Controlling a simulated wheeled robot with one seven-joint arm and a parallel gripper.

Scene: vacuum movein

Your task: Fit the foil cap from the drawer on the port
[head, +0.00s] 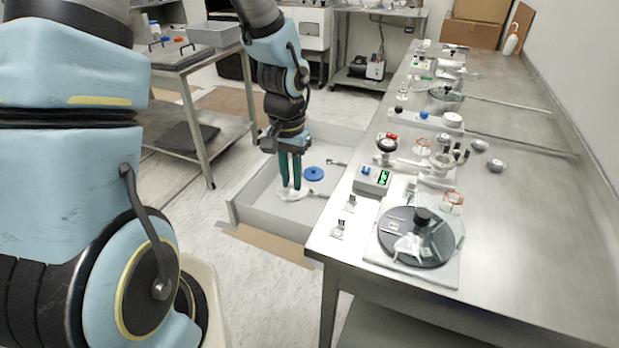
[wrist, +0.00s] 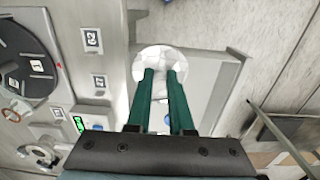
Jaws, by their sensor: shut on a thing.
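The foil cap (head: 303,194) is a round, pale silvery disc, low inside the open grey drawer (head: 238,212). My gripper (head: 291,186) points down with its two green fingers close together, shut on the cap. In the wrist view the fingertips (wrist: 161,72) meet the near part of the crinkled foil cap (wrist: 160,54). I cannot tell whether the cap rests on the drawer floor or is just above it. Several fittings stand on the steel bench (head: 510,260) to the right; I cannot tell which one is the port.
A blue disc (head: 314,174) lies in the drawer right of my gripper, with small metal pieces by the bench side. The bench edge overhangs there. A round dark plate with a black knob (head: 422,215) and a box with a green display (head: 373,179) stand near the bench's front.

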